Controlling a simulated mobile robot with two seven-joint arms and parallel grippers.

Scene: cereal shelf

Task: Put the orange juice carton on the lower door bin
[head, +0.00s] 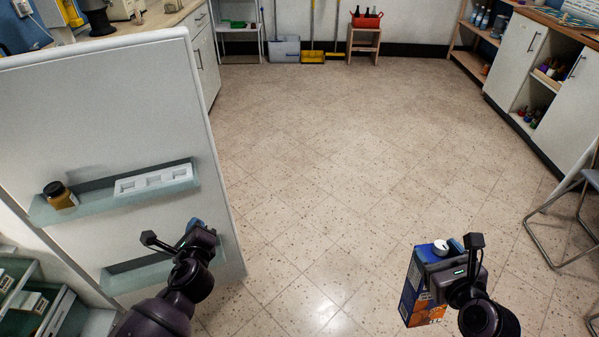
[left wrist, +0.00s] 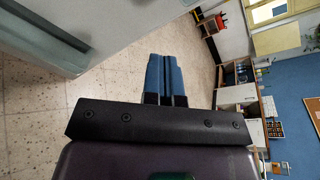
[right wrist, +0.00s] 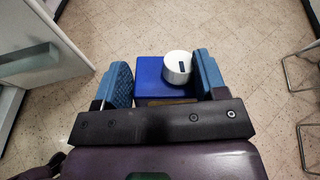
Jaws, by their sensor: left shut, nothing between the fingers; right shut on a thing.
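The orange juice carton (head: 413,287) is blue with an orange picture low on its side and a white cap. My right gripper (head: 448,247) is shut on its upper part and holds it over the floor, to the right of the open fridge door (head: 100,110). In the right wrist view the carton's blue top (right wrist: 155,70) and white cap sit between the blue fingers (right wrist: 165,80). The lower door bin (head: 135,275) is partly hidden behind my left arm. My left gripper (head: 195,228) is shut and empty in front of it; its closed fingers show in the left wrist view (left wrist: 165,75).
The upper door bin (head: 90,205) holds a brown jar (head: 60,195) and a white egg tray (head: 153,180). Fridge shelves (head: 35,300) show at lower left. A metal-framed chair (head: 570,220) stands at right. The floor (head: 320,200) between is clear.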

